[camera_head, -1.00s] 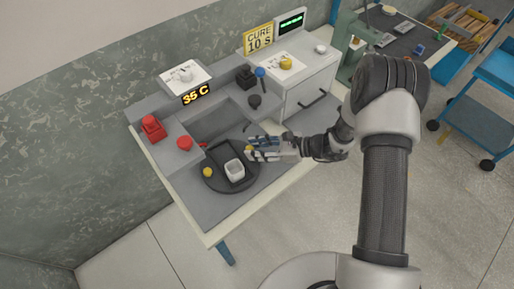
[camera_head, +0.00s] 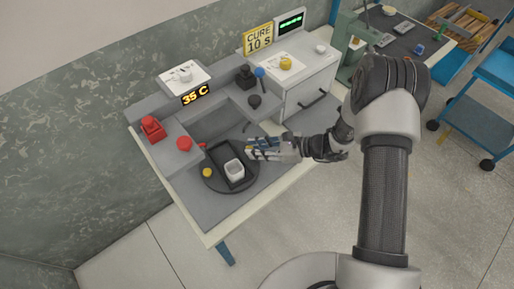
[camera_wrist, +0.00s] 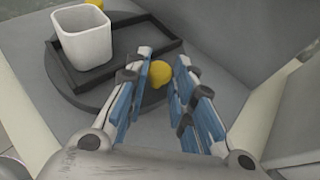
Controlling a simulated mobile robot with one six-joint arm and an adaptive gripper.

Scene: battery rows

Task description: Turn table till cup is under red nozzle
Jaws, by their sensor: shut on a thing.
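The white square cup (camera_head: 234,168) stands upright in a black tray (camera_head: 221,156) on the round dark turntable (camera_head: 222,187). It also shows at the top left of the wrist view (camera_wrist: 84,38). A red nozzle (camera_head: 203,146) pokes out below the red knob (camera_head: 184,143), left of and behind the cup; the cup does not appear to be under it. My gripper (camera_wrist: 168,75) is at the turntable's right edge, shut on a yellow knob (camera_wrist: 159,73) between its blue-padded fingers. In the head view the fingers mostly hide this knob. Another yellow knob (camera_head: 207,172) is on the left rim.
A red block-shaped fixture (camera_head: 152,128) and a 35 C display (camera_head: 196,95) stand behind. A dark knob (camera_head: 254,101) and a blue-topped lever (camera_head: 261,72) are behind my gripper. A white cabinet (camera_head: 308,88) stands at the right. The bench front is clear.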

